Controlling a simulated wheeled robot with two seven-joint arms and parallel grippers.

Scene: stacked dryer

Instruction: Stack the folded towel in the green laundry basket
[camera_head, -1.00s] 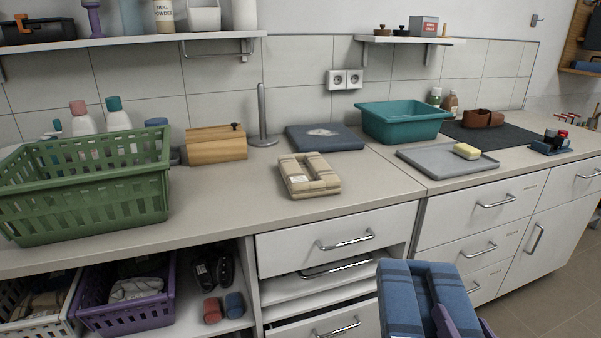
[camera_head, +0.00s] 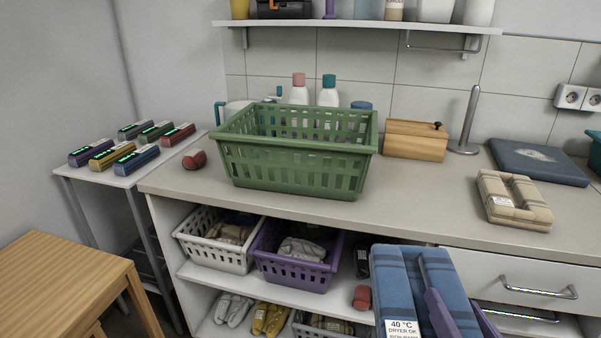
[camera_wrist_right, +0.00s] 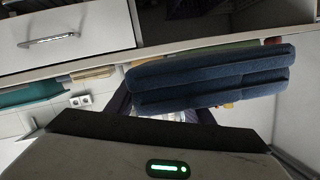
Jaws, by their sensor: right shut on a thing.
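A blue striped folded towel (camera_head: 398,290) with a white care label is at the bottom right of the head view. My right gripper (camera_head: 432,292), with purple fingers, is shut on it and holds it in front of the counter. The towel also shows in the right wrist view (camera_wrist_right: 205,80) as a dark blue double fold. The green laundry basket (camera_head: 290,172) stands upright on the counter, left of and beyond the towel. The inside of its bottom is hidden by its front wall. A beige folded towel (camera_head: 513,199) lies on the counter at the right. My left gripper is not in view.
A red rolled item (camera_head: 194,160) lies left of the basket, bottles (camera_head: 299,90) stand behind it, and a wooden box (camera_head: 415,140) is to its right. White (camera_head: 215,245) and purple (camera_head: 293,265) baskets sit on the shelf below. Counter between green basket and beige towel is clear.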

